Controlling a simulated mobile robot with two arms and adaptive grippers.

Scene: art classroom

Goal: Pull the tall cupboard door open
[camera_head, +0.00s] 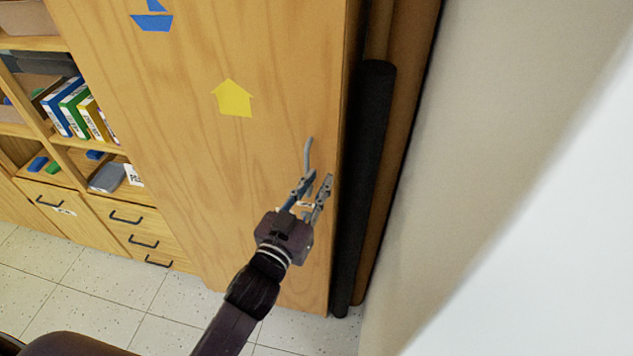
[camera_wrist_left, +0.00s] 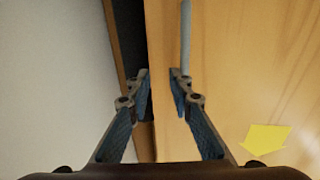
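The tall cupboard door (camera_head: 190,120) is a light wood panel and looks shut in the head view. Its grey bar handle (camera_head: 308,155) stands near the door's right edge; the handle (camera_wrist_left: 186,38) also shows in the left wrist view. My left gripper (camera_head: 318,182) is open at the handle's lower part. In the left wrist view, the gap between the fingertips (camera_wrist_left: 160,80) looks empty and faces the door's edge. The handle lines up with the right-hand finger, which hides its lower end; I cannot tell if they touch. My right gripper is not in view.
Dark and brown rolls (camera_head: 370,150) stand upright beside the cupboard, close to the pale wall (camera_head: 480,130). Shelves with books (camera_head: 75,108) and drawers (camera_head: 135,225) are on the left. The tiled floor (camera_head: 110,290) in front looks clear.

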